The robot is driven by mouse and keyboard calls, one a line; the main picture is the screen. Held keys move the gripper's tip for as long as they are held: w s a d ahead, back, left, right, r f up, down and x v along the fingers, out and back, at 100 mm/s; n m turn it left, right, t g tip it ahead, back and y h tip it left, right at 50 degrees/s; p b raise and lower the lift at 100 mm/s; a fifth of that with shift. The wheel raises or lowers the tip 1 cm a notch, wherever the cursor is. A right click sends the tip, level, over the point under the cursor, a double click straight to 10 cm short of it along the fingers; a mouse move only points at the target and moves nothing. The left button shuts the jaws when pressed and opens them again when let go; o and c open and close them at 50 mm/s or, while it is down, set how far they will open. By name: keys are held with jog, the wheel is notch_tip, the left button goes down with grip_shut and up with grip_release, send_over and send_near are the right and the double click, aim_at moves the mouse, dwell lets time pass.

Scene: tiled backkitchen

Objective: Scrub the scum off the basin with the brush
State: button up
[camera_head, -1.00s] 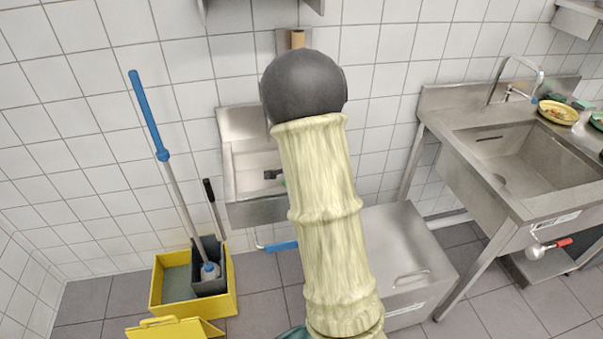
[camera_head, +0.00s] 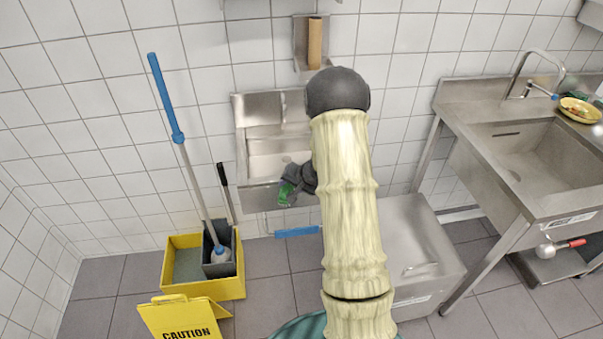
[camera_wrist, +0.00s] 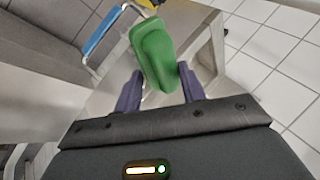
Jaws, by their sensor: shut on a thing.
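The basin (camera_head: 243,140) is a small steel wall basin, seen left of my arm in the head view. Part of its right side is hidden behind my arm. My gripper (camera_head: 287,187) is at the basin's front edge, and I cannot tell whether it touches it. It is shut on the green brush (camera_head: 284,196). In the wrist view the brush (camera_wrist: 153,55) sticks out beyond my two dark fingers (camera_wrist: 158,92). Its bristles are not clearly visible. Scum on the basin cannot be made out.
A larger steel sink (camera_head: 520,160) stands at the right. A steel box (camera_head: 420,245) stands under my arm. A yellow mop bucket (camera_head: 230,288) and a caution sign (camera_head: 185,318) are at the lower left. A blue-handled bar (camera_head: 297,232) shows below the basin.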

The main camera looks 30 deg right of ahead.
jog(key=s+a+f+n+g+y, duration=0.4)
jog(key=s+a+f+n, duration=0.5)
jog(key=a, duration=0.4)
notch_tip(320, 180, down, 2)
jog(key=shift+s+f, duration=0.1)
jog(key=shift+s, duration=0.65)
